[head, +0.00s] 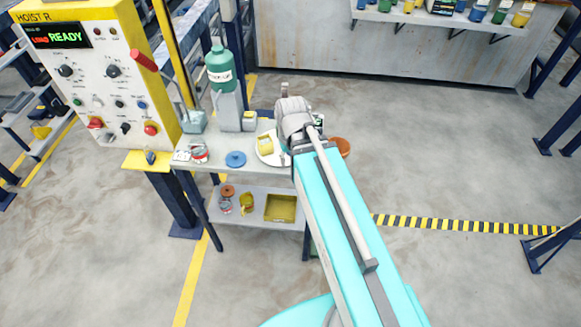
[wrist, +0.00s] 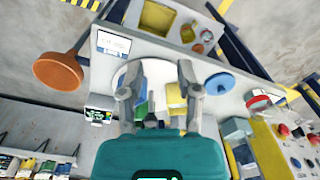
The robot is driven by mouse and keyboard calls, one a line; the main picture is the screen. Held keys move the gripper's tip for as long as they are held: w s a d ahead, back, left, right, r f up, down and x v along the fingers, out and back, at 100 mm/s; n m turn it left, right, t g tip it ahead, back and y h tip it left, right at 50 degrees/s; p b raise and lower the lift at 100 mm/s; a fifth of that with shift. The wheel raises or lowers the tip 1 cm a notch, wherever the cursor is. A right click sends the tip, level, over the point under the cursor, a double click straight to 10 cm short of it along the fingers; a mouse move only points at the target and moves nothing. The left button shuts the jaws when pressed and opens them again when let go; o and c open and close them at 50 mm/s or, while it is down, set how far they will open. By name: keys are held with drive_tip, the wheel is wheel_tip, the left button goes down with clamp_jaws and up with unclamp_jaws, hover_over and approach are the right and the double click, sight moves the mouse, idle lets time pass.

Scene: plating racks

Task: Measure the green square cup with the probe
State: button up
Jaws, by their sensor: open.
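My gripper (wrist: 156,82) is open and points down over the workbench, with nothing seen held between its two fingers. Beyond the fingers, a small green thing (wrist: 142,106), perhaps the green square cup, shows in part near the left finger. My gripper hides much of it, so its shape is unclear. A yellow square cup (wrist: 174,93) is beside it. In the head view my wrist (head: 293,115) covers this part of the bench. A small meter with a lit screen (wrist: 99,115) stands left of the gripper. I cannot make out the probe for certain.
A white plate (head: 263,156) holds a yellow piece (head: 265,144). A blue lid (head: 235,159), a green bottle (head: 220,68) and an orange round thing (wrist: 58,72) are around it. The hoist panel (head: 95,75) stands left. The lower shelf (head: 250,208) holds a yellow tray.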

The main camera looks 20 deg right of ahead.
drive_tip(key=shift+s+a+f+m, duration=0.1)
drive_tip(key=shift+s+f+m, duration=0.1)
drive_tip(key=shift+s, duration=0.3)
drive_tip(key=shift+s+a+f+m, duration=0.1)
drive_tip(key=shift+s+f, duration=0.05)
drive_tip(key=shift+s, duration=0.3)
drive_tip(key=w+d+r+n+t+p, duration=0.1)
drive_tip(key=w+d+r+n+p, duration=0.1)
drive_tip(key=w, duration=0.6)
drive_tip(key=w+d+r+n+t+y+p, duration=0.1)
drive_tip(key=w+d+r+p, duration=0.3)
drive_tip(key=w, duration=0.4)
drive_tip(key=w+d+r+n+t+y+p, duration=0.1)
drive_tip(key=w+d+r+n+p, duration=0.2)
drive_tip(key=w+r, duration=0.2)
drive_tip(key=w, duration=0.3)
drive_tip(key=shift+w+r+t+p, duration=0.25)
drive_tip(key=shift+t+p, duration=0.1)
drive_tip(key=shift+t, duration=0.05)
drive_tip(key=shift+a+f, duration=0.1)
drive_tip(key=shift+f, duration=0.1)
drive_tip(key=b+x, duration=1.2)
drive_tip(key=x, duration=0.1)
drive_tip(key=shift+a+f+b, duration=0.15)
drive_tip(key=shift+f+b, duration=0.05)
drive_tip(key=shift+b, duration=0.2)
